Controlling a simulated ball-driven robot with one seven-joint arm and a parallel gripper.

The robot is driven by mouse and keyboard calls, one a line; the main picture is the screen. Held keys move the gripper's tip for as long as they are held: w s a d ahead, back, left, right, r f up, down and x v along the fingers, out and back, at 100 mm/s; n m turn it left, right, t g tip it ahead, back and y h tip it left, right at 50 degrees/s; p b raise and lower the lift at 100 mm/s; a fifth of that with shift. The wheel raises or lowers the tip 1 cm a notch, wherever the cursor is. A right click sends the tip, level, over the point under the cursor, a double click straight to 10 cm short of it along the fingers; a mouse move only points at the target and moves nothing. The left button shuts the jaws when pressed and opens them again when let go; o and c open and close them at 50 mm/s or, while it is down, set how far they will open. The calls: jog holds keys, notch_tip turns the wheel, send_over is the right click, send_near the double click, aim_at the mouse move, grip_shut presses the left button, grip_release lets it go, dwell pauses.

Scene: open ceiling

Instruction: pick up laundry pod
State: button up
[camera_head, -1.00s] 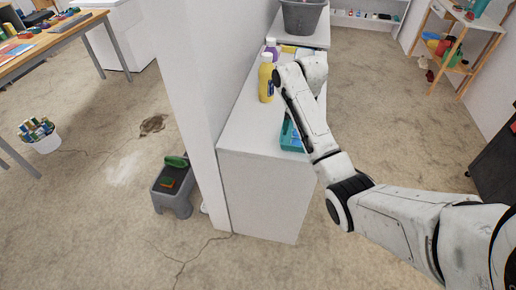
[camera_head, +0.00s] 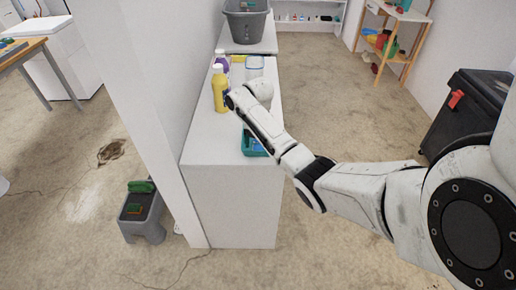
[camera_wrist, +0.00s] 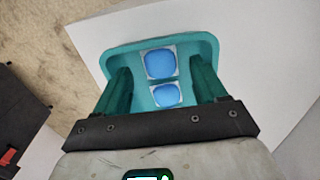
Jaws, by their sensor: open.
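In the wrist view, two blue laundry pods lie in a teal tray (camera_wrist: 128,62): a farther pod (camera_wrist: 160,63) and a nearer pod (camera_wrist: 167,95). My gripper (camera_wrist: 162,82) is open, with one finger on each side of the pods over the tray. Nothing is held; whether the fingers touch the tray cannot be told. In the head view, the teal tray (camera_head: 253,151) sits on the white counter (camera_head: 228,165), partly hidden by my arm. The pods are hard to make out there.
A yellow bottle (camera_head: 220,92) stands beside my wrist on the counter. A clear container (camera_head: 254,66) and a grey tub (camera_head: 247,22) are farther back. A white wall (camera_head: 150,90) borders the counter's left. A black bin (camera_head: 470,112) stands at right.

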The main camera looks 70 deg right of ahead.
notch_tip(320, 180, down, 2)
jog(key=c, duration=1.1)
jog(key=shift+r, duration=0.2)
